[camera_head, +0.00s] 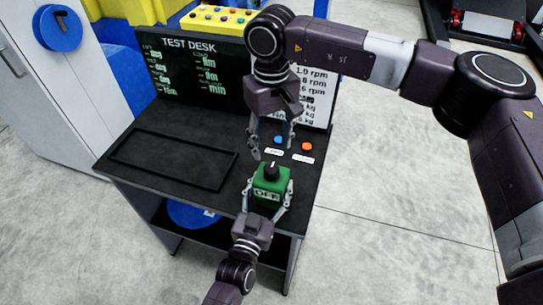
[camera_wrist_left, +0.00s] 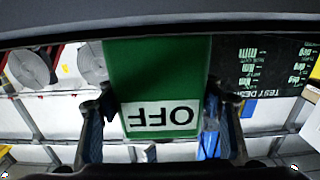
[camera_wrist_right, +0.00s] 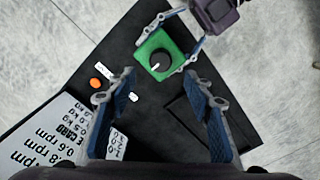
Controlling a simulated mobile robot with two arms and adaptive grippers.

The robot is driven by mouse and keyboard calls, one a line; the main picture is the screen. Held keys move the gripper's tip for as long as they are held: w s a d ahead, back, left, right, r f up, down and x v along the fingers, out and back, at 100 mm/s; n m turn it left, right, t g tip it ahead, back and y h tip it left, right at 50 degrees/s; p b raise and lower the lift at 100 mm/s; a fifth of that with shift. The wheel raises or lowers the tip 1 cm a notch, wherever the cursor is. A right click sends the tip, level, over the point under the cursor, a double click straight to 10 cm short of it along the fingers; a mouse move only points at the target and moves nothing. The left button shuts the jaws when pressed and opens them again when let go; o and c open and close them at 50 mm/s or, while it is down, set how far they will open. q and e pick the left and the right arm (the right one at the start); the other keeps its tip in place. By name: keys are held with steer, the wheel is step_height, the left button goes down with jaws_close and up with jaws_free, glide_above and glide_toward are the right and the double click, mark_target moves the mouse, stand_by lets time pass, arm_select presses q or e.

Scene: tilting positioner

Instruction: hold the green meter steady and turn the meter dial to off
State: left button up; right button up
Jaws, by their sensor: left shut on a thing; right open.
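The green meter (camera_head: 271,184) stands near the front edge of the test desk. An "OFF" label is on its near face and a black dial (camera_head: 272,171) with a light mark is on top. My left gripper (camera_head: 270,187) is shut on the meter from the near side; in the left wrist view the meter (camera_wrist_left: 158,75) sits between the fingers. My right gripper (camera_head: 272,148) is open, pointing down just behind and above the dial, apart from it. In the right wrist view the dial (camera_wrist_right: 160,61) shows ahead of the open fingers.
The dark test desk (camera_head: 130,178) has a raised rectangular frame (camera_head: 172,160) at left. A blue button (camera_head: 278,140) and an orange button (camera_head: 307,146) lie behind the meter. A black text panel (camera_head: 200,72) and a white rpm board (camera_head: 318,85) stand at the back.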

steer(key=shift+r, duration=1.45)
arm_select(q)
steer(key=o, duration=1.5)
steer(key=shift+f, duration=0.1)
